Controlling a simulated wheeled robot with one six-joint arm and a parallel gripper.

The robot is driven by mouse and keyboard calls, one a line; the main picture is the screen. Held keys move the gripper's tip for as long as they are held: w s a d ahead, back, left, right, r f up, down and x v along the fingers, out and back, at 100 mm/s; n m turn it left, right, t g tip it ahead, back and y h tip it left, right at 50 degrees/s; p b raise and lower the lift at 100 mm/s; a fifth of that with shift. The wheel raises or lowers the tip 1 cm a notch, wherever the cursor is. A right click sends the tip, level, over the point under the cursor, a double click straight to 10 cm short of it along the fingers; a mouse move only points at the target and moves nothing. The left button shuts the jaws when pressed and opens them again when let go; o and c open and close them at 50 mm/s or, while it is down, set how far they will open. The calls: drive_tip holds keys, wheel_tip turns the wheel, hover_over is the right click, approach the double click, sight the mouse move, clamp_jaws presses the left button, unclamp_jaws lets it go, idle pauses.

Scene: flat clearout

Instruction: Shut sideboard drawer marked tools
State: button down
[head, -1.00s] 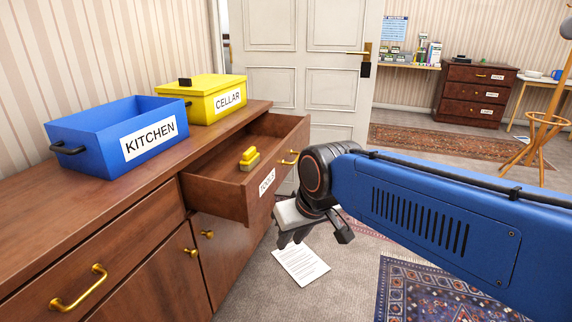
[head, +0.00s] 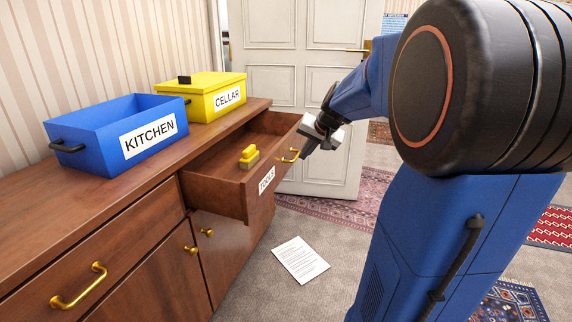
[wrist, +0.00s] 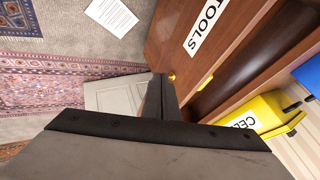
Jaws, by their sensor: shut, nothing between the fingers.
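The sideboard drawer marked TOOLS (head: 225,187) is pulled well out in the head view, with a yellow object (head: 249,157) lying inside. Its brass handle (head: 290,155) is on the front panel, and the label (head: 266,181) is left of it. In the wrist view the drawer front (wrist: 185,40) fills the upper right, with its label (wrist: 206,26). My gripper (head: 306,150) is shut and empty, close to the drawer front beside the handle. In the wrist view its fingers (wrist: 162,85) are together, near a bit of brass. I cannot tell whether they touch it.
A blue KITCHEN box (head: 100,120) and a yellow lidded CELLAR box (head: 215,85) stand on the sideboard top (head: 60,210). A white door (head: 290,95) stands behind. A paper sheet (head: 300,260) lies on the carpet below the drawer. The floor in front is otherwise clear there.

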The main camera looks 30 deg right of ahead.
approach(280, 170)
wheel_tip(280, 170, down, 3)
drive_tip(key=d, duration=0.3)
drive_tip(key=shift+w+a+f, duration=0.15)
drive_tip(key=shift+w+a, duration=0.5)
drive_tip(key=shift+a, duration=0.05)
drive_tip(key=shift+w+a+f, duration=0.15)
drive_tip(key=shift+w+a, duration=0.45)
drive_tip(key=shift+a, duration=0.05)
